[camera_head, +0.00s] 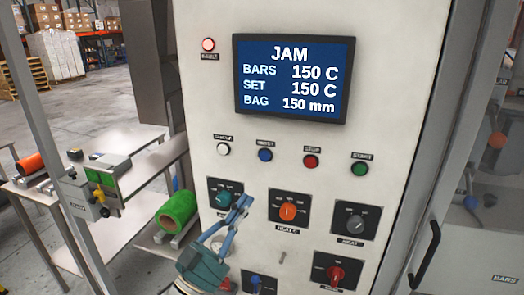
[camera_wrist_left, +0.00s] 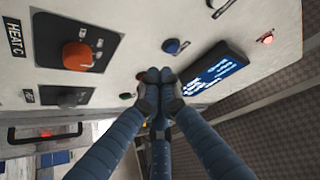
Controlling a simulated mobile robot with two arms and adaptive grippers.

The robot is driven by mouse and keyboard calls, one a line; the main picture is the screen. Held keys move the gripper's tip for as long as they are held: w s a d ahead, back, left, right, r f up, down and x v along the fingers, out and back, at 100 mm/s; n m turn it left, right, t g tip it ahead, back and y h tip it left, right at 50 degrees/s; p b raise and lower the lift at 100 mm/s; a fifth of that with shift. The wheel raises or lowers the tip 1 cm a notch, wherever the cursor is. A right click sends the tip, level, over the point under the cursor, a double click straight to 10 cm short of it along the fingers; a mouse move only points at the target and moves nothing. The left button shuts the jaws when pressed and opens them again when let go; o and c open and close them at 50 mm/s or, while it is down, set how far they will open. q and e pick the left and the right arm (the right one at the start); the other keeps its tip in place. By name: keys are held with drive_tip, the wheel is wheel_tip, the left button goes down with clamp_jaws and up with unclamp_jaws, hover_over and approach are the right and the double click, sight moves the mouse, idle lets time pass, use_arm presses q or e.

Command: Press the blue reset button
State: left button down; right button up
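The blue reset button (camera_head: 265,155) sits in the button row below the screen on the pale panel, under a small label. It also shows in the left wrist view (camera_wrist_left: 171,46), just above and beyond my fingertips. My left gripper (camera_head: 241,202) is in front of the panel, below and left of the blue button in the head view, over the edge of the teal knob. In the left wrist view its fingertips (camera_wrist_left: 160,76) are together, with nothing between them. They look apart from the blue button. My right gripper is in neither view.
A white button (camera_head: 223,149), red button (camera_head: 311,161) and green button (camera_head: 358,169) share the row. The screen (camera_head: 292,78) reads JAM. An orange knob (camera_head: 288,211) and black knob (camera_head: 354,222) sit lower. A green roll (camera_head: 177,211) lies on the left bench.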

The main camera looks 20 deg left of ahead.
sight(265, 156)
use_arm(q)
drive_tip(key=s+d+r+m+h, duration=0.1)
drive_tip(key=s+r+h, duration=0.1)
drive_tip(key=r, duration=0.5)
drive_tip(key=shift+s+r+m+t+h+p, duration=0.3)
drive_tip(key=shift+s+m+p, duration=0.1)
drive_tip(key=shift+s, duration=0.4)
drive_tip(key=shift+w, duration=0.1)
drive_tip(key=shift+w+d+b, duration=0.15)
drive_tip(key=shift+w+b, duration=1.2)
drive_tip(key=shift+w, duration=3)
drive_tip(key=shift+w, duration=0.15)
drive_tip(key=shift+w, duration=0.3)
